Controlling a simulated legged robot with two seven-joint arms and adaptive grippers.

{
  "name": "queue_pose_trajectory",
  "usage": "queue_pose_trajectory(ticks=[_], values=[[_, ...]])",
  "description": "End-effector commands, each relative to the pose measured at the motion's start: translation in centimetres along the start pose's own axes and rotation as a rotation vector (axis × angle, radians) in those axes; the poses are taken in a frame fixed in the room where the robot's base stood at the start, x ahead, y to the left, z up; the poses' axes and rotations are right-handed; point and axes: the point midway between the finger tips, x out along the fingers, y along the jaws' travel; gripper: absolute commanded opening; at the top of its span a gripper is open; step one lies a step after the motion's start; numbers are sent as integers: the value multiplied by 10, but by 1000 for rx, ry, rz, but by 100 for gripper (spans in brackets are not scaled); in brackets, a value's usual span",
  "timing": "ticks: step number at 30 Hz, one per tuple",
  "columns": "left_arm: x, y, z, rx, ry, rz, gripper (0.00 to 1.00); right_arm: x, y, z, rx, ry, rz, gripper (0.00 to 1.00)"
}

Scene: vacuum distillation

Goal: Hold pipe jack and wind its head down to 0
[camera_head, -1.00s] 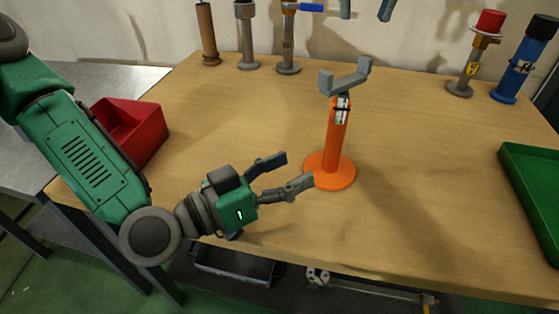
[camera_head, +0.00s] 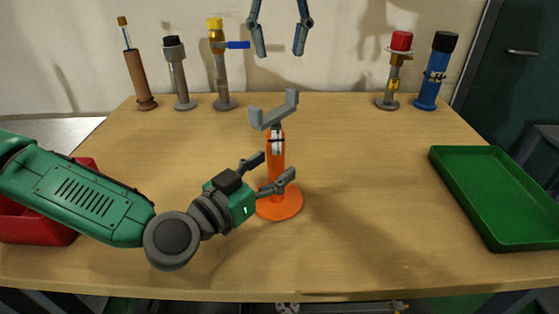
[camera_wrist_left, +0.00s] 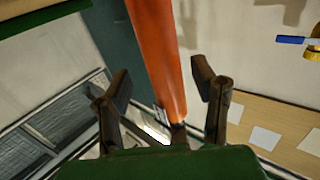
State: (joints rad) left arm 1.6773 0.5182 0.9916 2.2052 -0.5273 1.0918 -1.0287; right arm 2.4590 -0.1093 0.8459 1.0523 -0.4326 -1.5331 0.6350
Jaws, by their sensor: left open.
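The pipe jack stands upright on the table, with an orange post (camera_head: 276,178), a round orange base (camera_head: 287,208) and a grey forked head (camera_head: 274,110) on top. My left gripper (camera_head: 271,173) is open at the lower post, one finger in front and the other toward its far left side. In the left wrist view the orange post (camera_wrist_left: 158,55) runs between the two open fingers (camera_wrist_left: 162,90), with no clear grip on it. My right gripper (camera_head: 280,50) hangs open and empty above and behind the jack head, apart from it.
Several pipe-like stands line the table's back edge, including a brown one (camera_head: 138,80) and a blue one (camera_head: 434,75). A green tray (camera_head: 500,241) lies at the right. A red bin (camera_head: 35,228) is at the left, partly behind my arm. The table's middle right is clear.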

Motion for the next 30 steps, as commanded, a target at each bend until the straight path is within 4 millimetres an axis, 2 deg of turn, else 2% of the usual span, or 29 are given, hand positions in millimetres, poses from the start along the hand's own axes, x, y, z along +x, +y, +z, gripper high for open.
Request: queue_pose_trajectory(ticks=[6, 16, 17, 21, 24, 25, 26, 27, 29, 30], values=[[22, 0, 0, 0, -1, -2, 52, 0, 0, 0, -1, 0, 0, 34], [28, 3, 0, 4, -3, -1, 52, 0, 6, 1, 0, 1, -6, 34], [28, 3, 0, 4, -3, -1, 49, 0, 5, 0, 0, 1, -5, 34], [26, 1, 0, 1, -1, -1, 0, 0, 1, 0, 0, 0, -1, 34], [25, 0, 0, 0, -1, -1, 0, 0, 0, 0, -1, 0, -1, 34], [25, 0, 0, 0, -1, -1, 14, 0, 0, 0, -1, 0, 0, 34], [25, 0, 0, 0, -1, -1, 3, 0, -1, 0, -1, 0, 0, 34], [24, -1, 0, 0, -1, -1, 0, 0, -1, 0, -1, 0, 0, 34], [24, -1, 0, 0, -1, -1, 0, 0, -1, 0, -1, 0, 0, 34], [25, 0, 1, 0, -1, -2, 0, 0, 0, 0, -1, 0, 0, 40]])
